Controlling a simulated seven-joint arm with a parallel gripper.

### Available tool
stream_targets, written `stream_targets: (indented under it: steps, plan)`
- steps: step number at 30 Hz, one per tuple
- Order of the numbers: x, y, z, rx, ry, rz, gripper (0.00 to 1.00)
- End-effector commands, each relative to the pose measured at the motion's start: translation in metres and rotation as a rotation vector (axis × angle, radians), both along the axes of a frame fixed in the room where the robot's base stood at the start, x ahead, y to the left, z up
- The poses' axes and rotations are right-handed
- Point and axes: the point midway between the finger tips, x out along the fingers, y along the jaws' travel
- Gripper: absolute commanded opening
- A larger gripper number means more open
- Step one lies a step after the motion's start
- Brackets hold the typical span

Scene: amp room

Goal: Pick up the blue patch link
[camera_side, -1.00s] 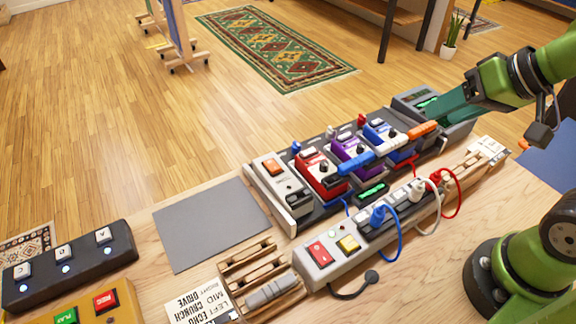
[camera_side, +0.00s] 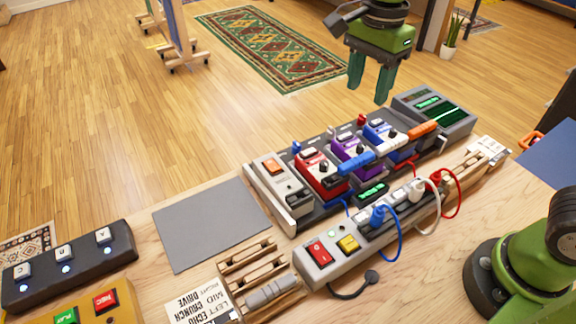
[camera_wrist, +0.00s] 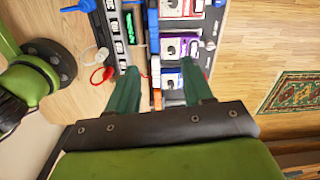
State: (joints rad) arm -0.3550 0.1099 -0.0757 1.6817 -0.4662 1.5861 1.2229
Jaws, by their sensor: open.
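The blue patch link (camera_side: 355,163) lies on the pedal board (camera_side: 285,208) between the red pedal (camera_side: 318,172) and the purple pedal (camera_side: 357,150). In the wrist view the blue link (camera_wrist: 153,24) is near the top, beyond my fingertips. My gripper (camera_side: 369,92) points down, open and empty, well above the back of the board. The wrist view shows my two fingers (camera_wrist: 160,70) apart, with the orange link (camera_wrist: 156,72) seen between them.
A power strip (camera_side: 330,270) with blue, white and red cables runs along the front of the board. A unit with a green screen (camera_side: 437,112) stands at the board's right end. A grey mat (camera_side: 212,222) to the left is bare.

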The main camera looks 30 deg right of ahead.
Motion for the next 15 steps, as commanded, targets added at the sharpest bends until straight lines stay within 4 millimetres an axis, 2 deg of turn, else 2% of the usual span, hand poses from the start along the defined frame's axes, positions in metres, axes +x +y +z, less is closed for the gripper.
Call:
stream_targets:
  steps: [3,7,15]
  plan:
    - [-0.004,-0.002,0.004,-0.002,0.018,-0.126,0.51]
    - [-0.005,-0.002,-0.007,-0.003,0.026,-0.16,0.51]
    - [-0.006,-0.002,-0.064,-0.003,0.027,-0.159,0.51]
